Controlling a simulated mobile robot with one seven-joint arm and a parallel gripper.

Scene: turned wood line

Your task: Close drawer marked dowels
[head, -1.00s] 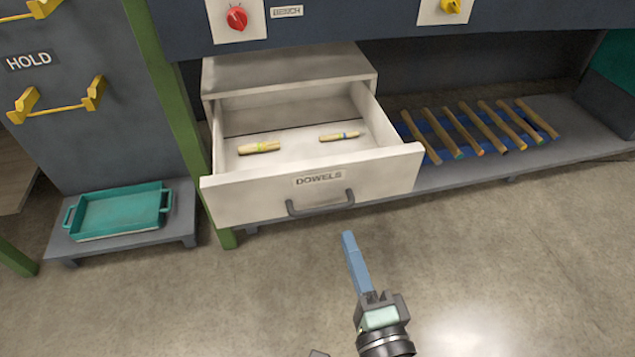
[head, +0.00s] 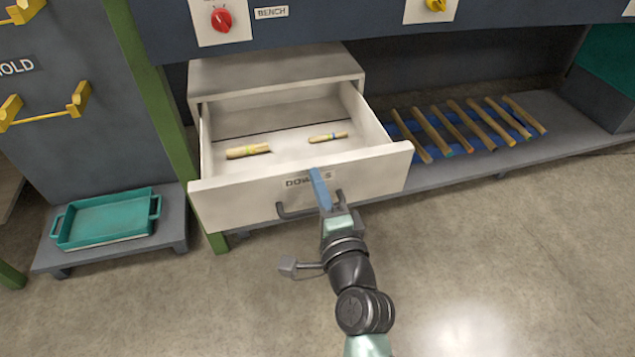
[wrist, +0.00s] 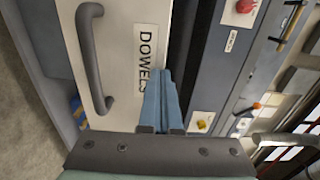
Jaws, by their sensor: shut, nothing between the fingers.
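The white drawer (head: 240,200) marked DOWELS stands pulled out under the bench in the head view. Two short wooden dowels (head: 248,151) with coloured bands lie inside it. Its dark bar handle (head: 283,213) is partly hidden behind my gripper. My gripper (head: 318,172), with blue fingers, is shut and empty at the drawer front, its tips over the label near the top edge. In the wrist view the drawer front (wrist: 115,60) fills the left, with the handle (wrist: 90,50) to the left of the fingers (wrist: 160,75). I cannot tell if the tips touch the front.
A teal tray (head: 75,240) sits on a low stand at left. Several wooden rods (head: 462,128) lie on a blue rack on the lower shelf at right. A green post (head: 165,130) stands left of the drawer. The floor (head: 480,260) in front is clear.

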